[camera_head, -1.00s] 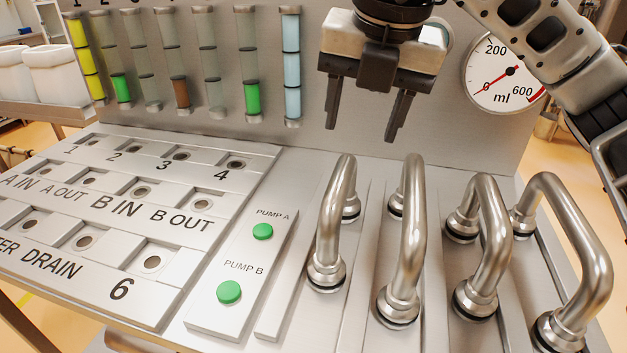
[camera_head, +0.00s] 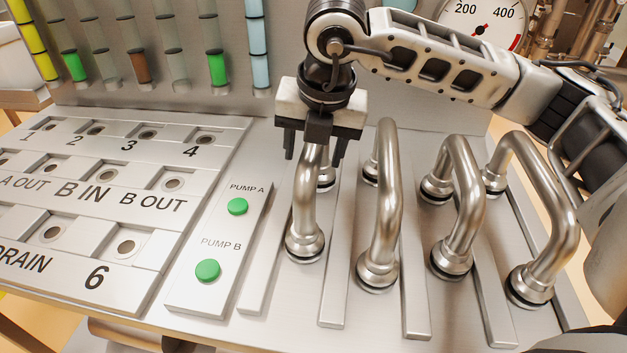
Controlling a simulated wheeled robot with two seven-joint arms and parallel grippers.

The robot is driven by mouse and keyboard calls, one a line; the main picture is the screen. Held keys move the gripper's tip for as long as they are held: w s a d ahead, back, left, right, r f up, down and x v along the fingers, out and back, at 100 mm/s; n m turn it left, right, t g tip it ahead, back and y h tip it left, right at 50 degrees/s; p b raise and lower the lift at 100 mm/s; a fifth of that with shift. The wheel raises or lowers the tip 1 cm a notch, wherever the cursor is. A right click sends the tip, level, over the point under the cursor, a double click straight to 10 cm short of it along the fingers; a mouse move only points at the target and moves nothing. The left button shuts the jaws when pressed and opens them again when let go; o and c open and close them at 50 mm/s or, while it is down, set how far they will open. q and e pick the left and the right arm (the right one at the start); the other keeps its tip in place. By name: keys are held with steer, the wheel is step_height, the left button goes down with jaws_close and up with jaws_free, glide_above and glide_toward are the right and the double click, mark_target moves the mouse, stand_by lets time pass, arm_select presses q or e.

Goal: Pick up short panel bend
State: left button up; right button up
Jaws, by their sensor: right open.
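Several polished steel pipe bends stand in a row on the right part of the panel. The leftmost bend (camera_head: 304,205) looks like one of the shorter ones, next to a second bend (camera_head: 387,200). My right gripper (camera_head: 314,155) is open and points down over the top of the leftmost bend. Its two fingers show on either side of the tube, apart from each other. I cannot tell whether they touch it. The gripper body hides the top of this bend. My left gripper is not in view.
Two more bends, a third (camera_head: 462,200) and a larger fourth (camera_head: 555,210), stand to the right. Raised metal strips (camera_head: 412,290) run between them. Left are the green PUMP A button (camera_head: 238,206), PUMP B button (camera_head: 208,270) and a labelled port panel (camera_head: 130,285). Sight tubes (camera_head: 217,65) stand behind.

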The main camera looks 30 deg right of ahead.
steer(key=shift+x, duration=1.25)
steer(key=shift+f+b, duration=0.25)
steer(key=shift+b, duration=0.3)
jaws_close()
steer(key=shift+r, duration=0.1)
stand_by(0.9)
